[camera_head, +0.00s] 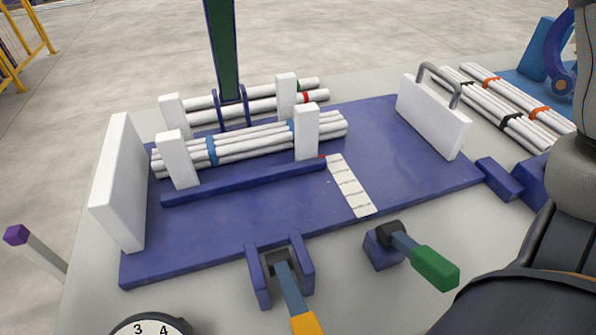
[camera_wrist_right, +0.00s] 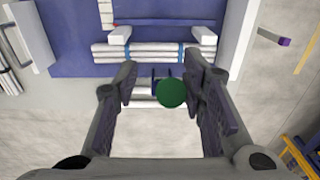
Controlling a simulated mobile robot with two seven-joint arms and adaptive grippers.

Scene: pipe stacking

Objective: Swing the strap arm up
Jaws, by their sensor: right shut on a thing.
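The strap arm (camera_head: 221,50) is a dark bar with a green face and blue edges. In the head view it stands nearly upright from a blue pivot bracket (camera_head: 232,112) at the rear of the board, and its top runs out of the picture. In the right wrist view its round green end (camera_wrist_right: 172,93) lies between the fingers of my right gripper (camera_wrist_right: 160,88), which is shut on it. That gripper is outside the head view; only my right arm shows at the right edge. My left gripper is in neither view.
White pipes bundled with blue bands (camera_head: 250,143) rest between white posts on the blue board (camera_head: 200,235). Looser pipes lie behind them. A green-handled lever (camera_head: 435,268), a yellow-handled lever (camera_head: 290,290) and a dial (camera_head: 150,326) are at the front. Banded pipes (camera_head: 500,105) lie right.

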